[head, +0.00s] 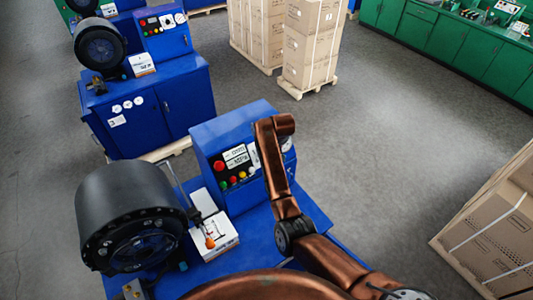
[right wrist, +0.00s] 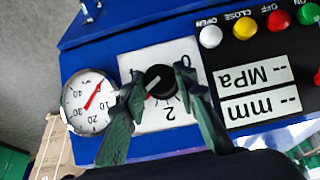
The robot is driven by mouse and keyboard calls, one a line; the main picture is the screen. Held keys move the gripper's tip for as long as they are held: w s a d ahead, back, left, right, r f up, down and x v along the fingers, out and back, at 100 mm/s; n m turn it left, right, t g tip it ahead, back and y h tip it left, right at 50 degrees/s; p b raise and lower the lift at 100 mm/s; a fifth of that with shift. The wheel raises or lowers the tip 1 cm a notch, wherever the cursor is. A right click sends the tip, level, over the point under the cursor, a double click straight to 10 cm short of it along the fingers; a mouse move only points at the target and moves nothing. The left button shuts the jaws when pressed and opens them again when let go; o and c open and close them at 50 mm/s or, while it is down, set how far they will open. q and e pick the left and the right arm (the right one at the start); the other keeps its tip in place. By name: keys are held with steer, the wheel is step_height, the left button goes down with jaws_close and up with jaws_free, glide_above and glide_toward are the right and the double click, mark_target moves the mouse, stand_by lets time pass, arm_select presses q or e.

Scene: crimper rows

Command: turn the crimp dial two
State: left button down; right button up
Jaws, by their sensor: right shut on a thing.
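The crimp dial (right wrist: 160,82) is a black round knob with a red mark, on a white scale plate (right wrist: 190,48) printed with numbers that include 0 and 2. The plate appears upside down in the right wrist view. The red mark points toward the lower left of that picture. My right gripper (right wrist: 160,86) has its two dark green fingers on opposite sides of the knob and is shut on it. In the head view my copper arm hides the dial and the fingers. My left gripper is in neither view.
A pressure gauge (right wrist: 92,102) sits beside the dial. A yellow button (right wrist: 243,28) and others, plus mm and MPa displays (right wrist: 255,90), lie on its other side. In the head view a black crimper head (head: 125,210) and white box (head: 215,238) stand left of the control cabinet (head: 240,123).

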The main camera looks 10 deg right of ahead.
stand_by(0.3)
steer(key=o, duration=1.1)
steer(key=shift+o, duration=0.2)
steer(key=v, duration=1.2)
